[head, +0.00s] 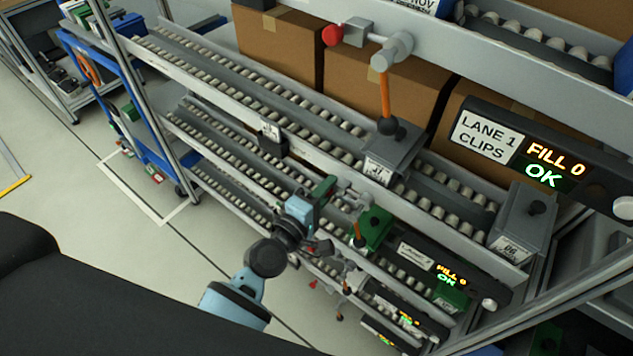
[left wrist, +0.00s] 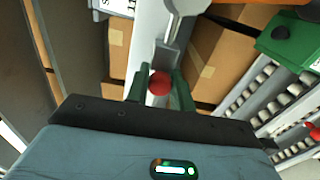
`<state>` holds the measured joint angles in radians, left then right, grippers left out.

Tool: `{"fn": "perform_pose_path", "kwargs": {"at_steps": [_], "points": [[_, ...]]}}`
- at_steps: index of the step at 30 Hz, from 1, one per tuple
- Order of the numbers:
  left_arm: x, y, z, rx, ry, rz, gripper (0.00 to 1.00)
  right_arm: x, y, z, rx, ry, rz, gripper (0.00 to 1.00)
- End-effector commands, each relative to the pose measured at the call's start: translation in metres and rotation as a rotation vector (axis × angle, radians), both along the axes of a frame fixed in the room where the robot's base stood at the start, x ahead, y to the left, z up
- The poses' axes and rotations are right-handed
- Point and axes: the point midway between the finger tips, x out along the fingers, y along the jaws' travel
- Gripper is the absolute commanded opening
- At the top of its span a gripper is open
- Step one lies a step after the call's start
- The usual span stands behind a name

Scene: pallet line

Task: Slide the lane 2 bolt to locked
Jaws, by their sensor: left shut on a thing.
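The lane 2 bolt (head: 347,199) is a grey metal fitting on the rail of the second lane down, beside an orange lever (head: 360,233). My left gripper (head: 326,187) has green fingers and is at the bolt's left end. In the left wrist view the gripper (left wrist: 162,85) is shut on the bolt's round red knob (left wrist: 159,83). The bolt's grey rod (left wrist: 167,54) runs from the knob up to its housing. The knob is hidden behind the fingers in the head view. The lane 2 display (head: 445,273) reads FILL 0, with a green word below. My right gripper is not in view.
Above, the lane 1 bolt has a red knob (head: 332,35), near the lane 1 display (head: 543,163) reading FILL 0 OK. A green box (head: 374,229) sits right of the gripper. Cardboard boxes (head: 278,43) stand behind the top lane. Open floor (head: 150,245) lies left.

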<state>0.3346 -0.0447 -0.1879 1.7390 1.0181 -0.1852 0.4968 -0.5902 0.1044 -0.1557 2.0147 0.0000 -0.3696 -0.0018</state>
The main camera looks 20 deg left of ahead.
Motion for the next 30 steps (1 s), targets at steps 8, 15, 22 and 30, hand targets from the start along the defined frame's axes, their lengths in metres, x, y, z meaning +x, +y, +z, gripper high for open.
{"fn": "perform_pose_path", "kwargs": {"at_steps": [8, 15, 22, 30], "points": [[-0.002, -0.005, -0.002, -0.003, 0.005, -0.013, 0.35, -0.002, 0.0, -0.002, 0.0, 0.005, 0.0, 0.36], [-0.001, -0.003, -0.001, -0.002, 0.003, -0.009, 0.44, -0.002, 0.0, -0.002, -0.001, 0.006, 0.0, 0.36], [-0.009, 0.0, -0.002, -0.001, 0.003, -0.008, 0.44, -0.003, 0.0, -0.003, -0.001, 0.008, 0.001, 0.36], [-0.049, 0.014, -0.003, 0.0, 0.005, -0.009, 0.44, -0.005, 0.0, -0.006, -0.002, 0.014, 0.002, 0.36]]}}
